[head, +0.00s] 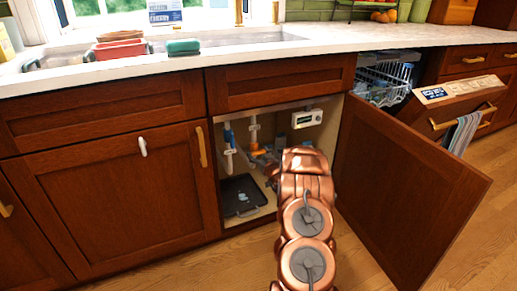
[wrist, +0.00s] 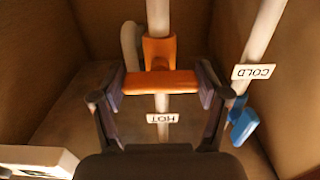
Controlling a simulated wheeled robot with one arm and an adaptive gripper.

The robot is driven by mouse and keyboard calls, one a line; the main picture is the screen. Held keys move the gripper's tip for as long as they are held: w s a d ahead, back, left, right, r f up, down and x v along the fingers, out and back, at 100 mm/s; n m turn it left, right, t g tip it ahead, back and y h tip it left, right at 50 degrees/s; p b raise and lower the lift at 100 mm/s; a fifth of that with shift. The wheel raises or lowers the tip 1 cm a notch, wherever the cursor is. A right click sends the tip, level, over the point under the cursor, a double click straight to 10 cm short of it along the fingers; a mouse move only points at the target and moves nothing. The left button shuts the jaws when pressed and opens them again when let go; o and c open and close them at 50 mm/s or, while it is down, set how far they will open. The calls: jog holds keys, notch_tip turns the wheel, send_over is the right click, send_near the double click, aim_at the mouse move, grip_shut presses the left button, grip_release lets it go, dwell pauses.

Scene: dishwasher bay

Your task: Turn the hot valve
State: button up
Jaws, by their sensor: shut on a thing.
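The hot valve (wrist: 158,50) has an orange body on a white pipe, with an orange lever (wrist: 160,84) lying crosswise to the pipe. A HOT label (wrist: 162,118) hangs on the pipe just beyond the lever, upside down in the wrist view. My gripper (wrist: 159,88) is shut on the lever, one finger at each end. In the head view the orange of the valve (head: 257,152) shows small inside the open sink cabinet, and my arm hides the gripper there.
The cold valve with a blue handle (wrist: 243,125) and COLD label (wrist: 253,72) is close beside my gripper. A white box (wrist: 38,160) is near the wrist. The open cabinet door (head: 400,185) stands right of my arm. A black tray (head: 240,195) lies on the cabinet floor.

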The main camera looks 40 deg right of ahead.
jog(key=shift+r, duration=0.15)
jog(key=o, duration=1.2)
jog(key=shift+c, duration=0.2)
jog(key=shift+s, duration=0.1)
jog(key=v, duration=1.2)
